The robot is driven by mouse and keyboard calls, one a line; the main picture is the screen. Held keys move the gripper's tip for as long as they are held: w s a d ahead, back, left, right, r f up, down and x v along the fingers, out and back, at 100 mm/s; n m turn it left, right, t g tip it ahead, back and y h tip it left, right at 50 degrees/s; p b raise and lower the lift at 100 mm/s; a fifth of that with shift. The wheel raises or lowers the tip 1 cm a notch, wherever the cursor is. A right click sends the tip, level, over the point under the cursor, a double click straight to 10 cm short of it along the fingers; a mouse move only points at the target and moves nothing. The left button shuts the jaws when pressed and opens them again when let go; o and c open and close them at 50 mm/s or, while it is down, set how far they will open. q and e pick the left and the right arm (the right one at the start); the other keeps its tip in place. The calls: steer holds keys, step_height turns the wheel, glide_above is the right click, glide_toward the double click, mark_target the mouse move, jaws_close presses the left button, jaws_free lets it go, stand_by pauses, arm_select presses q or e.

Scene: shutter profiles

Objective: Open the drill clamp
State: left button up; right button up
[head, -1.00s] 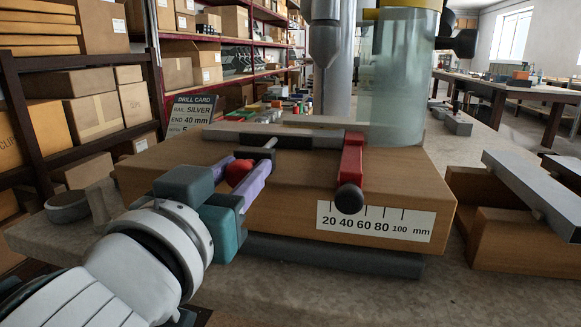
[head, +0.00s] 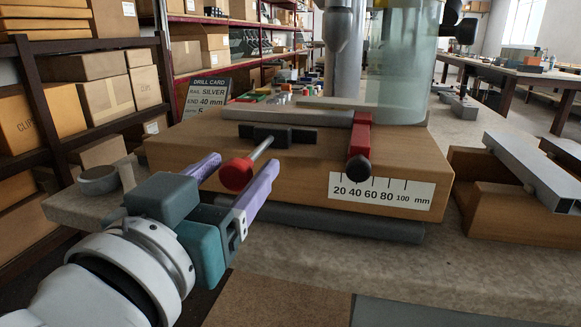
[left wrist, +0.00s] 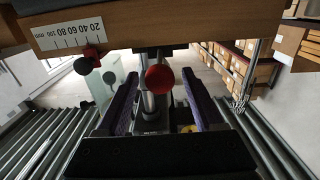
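The drill clamp shows in the head view as a dark bar (head: 278,137) on the front of the wooden block (head: 290,165), with a metal rod (head: 262,148) ending in a red ball knob (head: 236,174). The rod points out from the block towards me. My left gripper (head: 245,168) is open, its purple fingers on either side of the knob. In the left wrist view the knob (left wrist: 159,78) sits between the fingertips, with a visible gap on both sides. A silver rail (head: 290,116) lies on the block. My right gripper is out of view.
A red stop (head: 359,138) with a black knob stands right of the clamp, above a millimetre scale (head: 382,191). A drill card (head: 209,93) stands behind. The drill column and a clear guard (head: 400,65) rise behind the block. Another wooden block with rails is at right.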

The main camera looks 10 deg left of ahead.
arm_select(q)
steer(key=s, duration=1)
steer(key=shift+a+b, duration=0.15)
steer(key=shift+b, duration=0.25)
steer(key=shift+w, duration=0.1)
steer(key=s+a+r+n+g+y+p, duration=0.1)
steer(key=s+a+r+g+y+p, duration=0.15)
steer(key=a+g+p, duration=0.65)
steer(key=s+d+r+m+g+h+p, duration=0.1)
steer(key=s+d+r+g+p, duration=0.15)
steer(key=s+p, duration=0.3)
steer(key=s+d+r+m+g+h+p, duration=0.1)
steer(key=s+g+p, duration=0.25)
steer(key=p, duration=0.35)
steer(key=w+p+v, duration=0.2)
steer(key=p+v, duration=1)
steer(key=w+r+p+v, duration=0.1)
steer(key=w+p+v, duration=0.2)
steer(key=p+v, duration=0.9)
steer(key=w+r+p+v, duration=0.1)
steer(key=w+p+v, duration=0.2)
steer(key=p+v, duration=0.9)
steer(key=shift+w+d+m+t, duration=0.15)
steer(key=shift+d+m+t, duration=0.15)
steer(key=shift+d, duration=0.1)
